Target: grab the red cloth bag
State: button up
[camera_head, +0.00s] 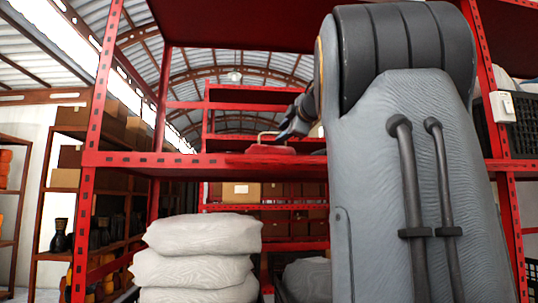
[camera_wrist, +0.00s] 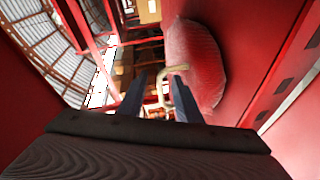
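The red cloth bag (camera_head: 268,150) lies on the red shelf (camera_head: 215,160), left of my arm in the head view. Its pale tan handle (camera_head: 266,136) stands up from it. In the wrist view the bag (camera_wrist: 196,62) is a rounded, fabric-textured red shape at upper right, with the handle (camera_wrist: 163,92) curving down from its left side. My gripper (camera_head: 285,132) is beside the handle. In the wrist view my gripper (camera_wrist: 158,86) is open, its two dark fingers apart, with the handle showing between them. Contact with the handle cannot be told.
A red rack upright (camera_head: 95,130) and upper shelf (camera_head: 235,20) frame the space around the bag. Stacked white sacks (camera_head: 200,255) stand below the shelf. Brown shelving with cardboard boxes (camera_head: 118,120) and dark goblet drums (camera_head: 58,236) is at left. The shelf left of the bag is clear.

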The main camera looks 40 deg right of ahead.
jog(key=shift+x, duration=1.25)
grip_shut()
jog(key=shift+r, duration=0.1)
